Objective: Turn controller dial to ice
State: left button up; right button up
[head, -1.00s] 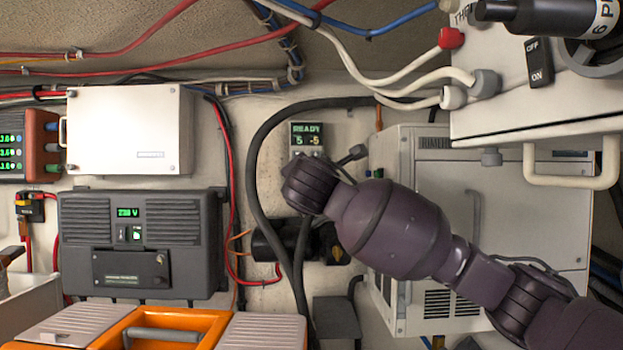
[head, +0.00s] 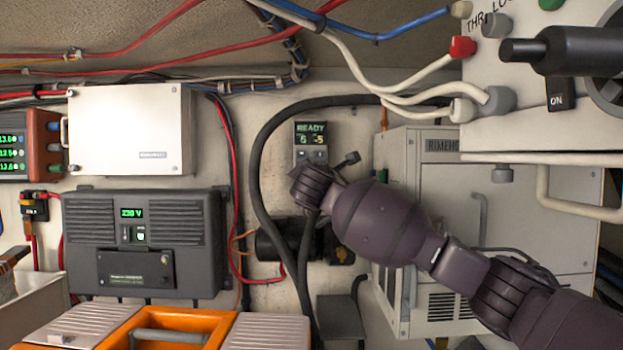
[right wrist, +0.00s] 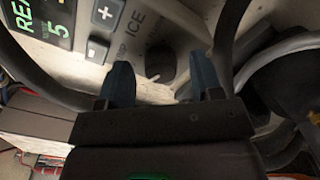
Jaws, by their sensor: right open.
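The controller (head: 309,142) is a small grey panel on the back wall with a lit green READY display. It also shows at the upper left of the right wrist view (right wrist: 84,40). There, a dark round dial (right wrist: 161,63) sits beside printed ICE lettering; its pointer direction is unclear. My right gripper (right wrist: 160,72) is open, with its two blue fingers on either side of the dial. I cannot tell whether they touch it. In the head view my right arm covers the dial and the fingers.
A thick black hose (head: 258,165) loops left of the controller. A grey unit (head: 510,225) stands to the right, with a white box (head: 540,120) above it. A charger (head: 140,235) and white box (head: 130,130) are on the left. An orange case (head: 175,322) lies below.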

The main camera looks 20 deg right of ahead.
jog(key=shift+c, duration=0.2)
jog(key=c, duration=0.9)
pick_arm(q)
jog(key=shift+w, duration=0.1)
pick_arm(e)
jog(key=shift+m, duration=0.4)
pick_arm(q)
jog(key=b, duration=0.1)
jog(key=w+f+b, duration=0.1)
jog(key=b, duration=0.1)
jog(key=shift+w+d+f+t, duration=0.1)
jog(key=shift+f+t, duration=0.15)
jog(key=shift+t, duration=0.05)
pick_arm(e)
jog(key=m, duration=1.6)
jog(key=shift+f+m, duration=0.25)
jog(key=shift+m, duration=0.15)
pick_arm(q)
jog(key=shift+b, duration=0.3)
